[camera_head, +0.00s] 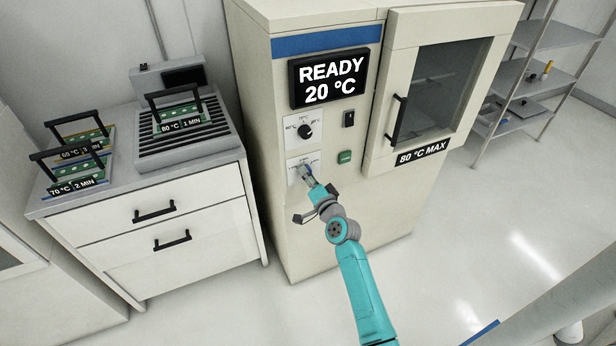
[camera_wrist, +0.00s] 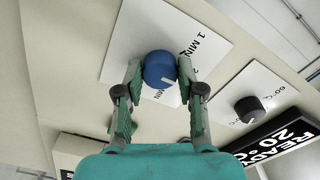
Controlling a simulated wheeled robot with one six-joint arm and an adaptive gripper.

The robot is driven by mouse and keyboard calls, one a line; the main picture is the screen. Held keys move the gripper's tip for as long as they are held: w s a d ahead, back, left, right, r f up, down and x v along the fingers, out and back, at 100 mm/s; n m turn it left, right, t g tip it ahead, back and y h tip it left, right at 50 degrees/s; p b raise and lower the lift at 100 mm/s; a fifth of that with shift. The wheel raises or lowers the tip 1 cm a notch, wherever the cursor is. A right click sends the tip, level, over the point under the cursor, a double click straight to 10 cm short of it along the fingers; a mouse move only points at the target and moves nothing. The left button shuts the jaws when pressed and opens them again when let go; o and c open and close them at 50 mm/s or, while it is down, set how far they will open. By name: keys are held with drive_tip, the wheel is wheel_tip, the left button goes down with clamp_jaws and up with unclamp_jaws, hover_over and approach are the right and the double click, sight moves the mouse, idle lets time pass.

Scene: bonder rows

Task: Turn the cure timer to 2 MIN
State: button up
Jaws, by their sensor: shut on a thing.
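The cure timer is a blue knob (camera_wrist: 160,66) on a white label plate (camera_wrist: 135,28) in the wrist view. A pale mark on the knob points to the lower right of that view. "1 MIN" is readable to the knob's right; the other labels are partly hidden by the fingers, so I cannot tell exactly which the mark meets. My gripper (camera_wrist: 160,74) is shut on the knob, one finger on each side. In the head view my gripper (camera_head: 308,178) reaches the lower plate (camera_head: 293,172) on the oven front (camera_head: 290,225), covering most of the knob.
Above the timer are a black temperature knob (camera_head: 305,130) and a display (camera_head: 329,78) reading READY 20 °C. A green button (camera_head: 344,156), black switch (camera_head: 349,118) and closed door handle (camera_head: 396,120) are to the right. A drawer cabinet (camera_head: 170,200) with handled carriers stands left.

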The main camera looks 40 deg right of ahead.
drive_tip(key=o, duration=1.1)
drive_tip(key=shift+o, duration=0.2)
drive_tip(key=shift+s, duration=0.1)
drive_tip(key=v, duration=1.2)
